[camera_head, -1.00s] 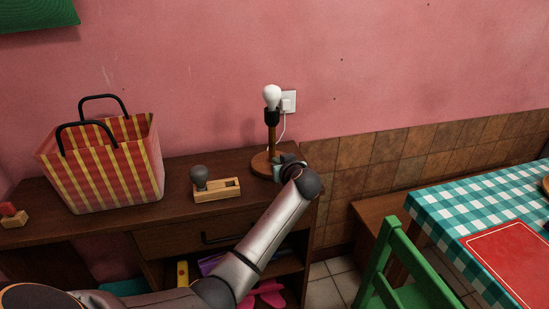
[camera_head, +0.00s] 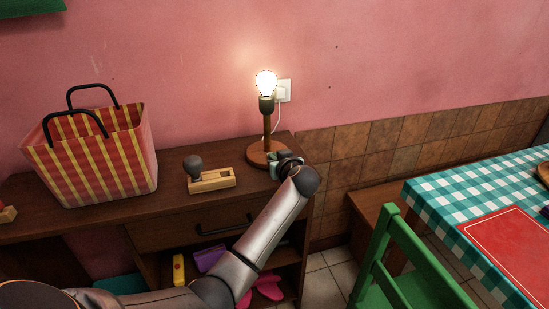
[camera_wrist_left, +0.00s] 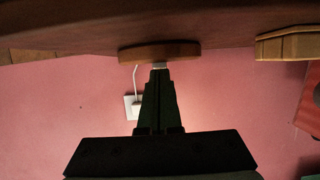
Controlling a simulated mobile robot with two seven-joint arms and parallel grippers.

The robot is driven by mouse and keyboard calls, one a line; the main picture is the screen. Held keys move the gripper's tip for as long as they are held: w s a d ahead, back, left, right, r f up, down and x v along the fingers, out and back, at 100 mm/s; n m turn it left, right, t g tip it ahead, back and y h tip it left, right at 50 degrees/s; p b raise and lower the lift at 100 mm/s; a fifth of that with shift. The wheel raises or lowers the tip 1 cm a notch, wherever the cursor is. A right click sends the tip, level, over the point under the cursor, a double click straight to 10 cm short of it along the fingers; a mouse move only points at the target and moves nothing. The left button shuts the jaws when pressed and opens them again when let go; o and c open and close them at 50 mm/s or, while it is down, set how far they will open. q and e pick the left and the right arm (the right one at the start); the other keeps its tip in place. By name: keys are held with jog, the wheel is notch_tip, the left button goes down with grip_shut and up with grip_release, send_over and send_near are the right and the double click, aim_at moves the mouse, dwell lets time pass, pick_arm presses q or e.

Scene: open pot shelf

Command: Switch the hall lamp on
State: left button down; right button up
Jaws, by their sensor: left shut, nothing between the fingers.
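The hall lamp has a bare bulb (camera_head: 266,84) that glows bright white, on a wooden post (camera_head: 267,128) and a round wooden base (camera_head: 256,152). It stands upright at the right end of the dark wooden cabinet. My left gripper (camera_head: 279,160) is at the front right of the lamp's base; my wrist partly hides it. In the left wrist view my left gripper (camera_wrist_left: 160,72) is shut and empty. Its tips are at a small pale piece (camera_wrist_left: 160,65) on the edge of the base (camera_wrist_left: 160,52); I cannot tell whether they touch. My right gripper is not in view.
A wooden box with a dark knob (camera_head: 212,181) and a striped bag (camera_head: 95,155) stand on the cabinet (camera_head: 165,211). A wall socket (camera_head: 284,90) is behind the lamp. A green chair (camera_head: 385,260) and a checked table (camera_head: 450,193) are at right.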

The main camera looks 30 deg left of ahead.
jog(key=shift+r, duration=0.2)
pick_arm(q)
jog(key=shift+r+p, duration=0.65)
jog(key=shift+r, duration=0.05)
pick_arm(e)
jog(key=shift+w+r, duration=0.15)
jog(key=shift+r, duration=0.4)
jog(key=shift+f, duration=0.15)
